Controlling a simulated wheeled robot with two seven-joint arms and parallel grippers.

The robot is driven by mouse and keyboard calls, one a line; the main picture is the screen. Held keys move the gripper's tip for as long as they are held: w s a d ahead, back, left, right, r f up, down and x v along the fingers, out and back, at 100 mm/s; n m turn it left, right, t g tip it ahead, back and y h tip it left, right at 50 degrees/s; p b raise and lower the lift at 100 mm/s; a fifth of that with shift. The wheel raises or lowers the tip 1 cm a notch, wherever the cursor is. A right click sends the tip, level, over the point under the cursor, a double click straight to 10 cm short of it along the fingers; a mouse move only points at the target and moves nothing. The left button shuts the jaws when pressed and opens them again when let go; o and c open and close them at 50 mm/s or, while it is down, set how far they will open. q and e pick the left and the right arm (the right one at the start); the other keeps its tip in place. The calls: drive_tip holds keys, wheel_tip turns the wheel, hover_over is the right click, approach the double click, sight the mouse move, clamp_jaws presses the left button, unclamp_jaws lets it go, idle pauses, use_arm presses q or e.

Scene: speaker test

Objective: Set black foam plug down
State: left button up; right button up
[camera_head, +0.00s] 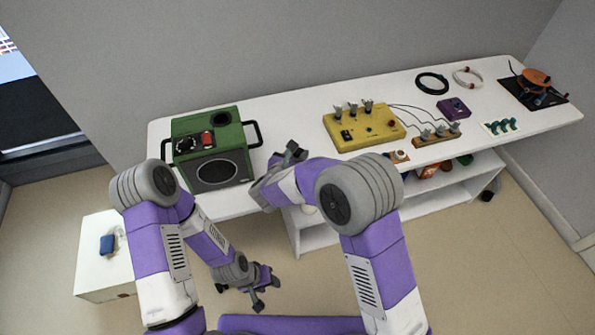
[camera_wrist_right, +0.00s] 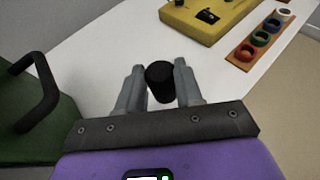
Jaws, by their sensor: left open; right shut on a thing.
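The black foam plug (camera_wrist_right: 160,80) is a short dark cylinder between the two grey fingers of my right gripper (camera_wrist_right: 159,76) in the right wrist view. The right gripper is shut on it, over the white table top. In the head view my right gripper (camera_head: 290,154) is just right of the green speaker box (camera_head: 212,147), and the plug cannot be told apart from the dark fingers. My left gripper (camera_head: 264,294) is open and empty, low in front of the table, above the floor.
The white table (camera_head: 290,109) bears a yellow box (camera_head: 364,127) with grey knobs, a wooden strip with several coloured rings (camera_wrist_right: 258,42), a purple box (camera_head: 453,107) and cable coils. A white cabinet (camera_head: 104,262) stands at left. Bare table lies between the green and yellow boxes.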

wheel_tip(320, 180, down, 6)
drive_tip(key=shift+r+b, duration=0.1)
drive_tip(key=shift+b, duration=0.7)
drive_tip(key=o, duration=1)
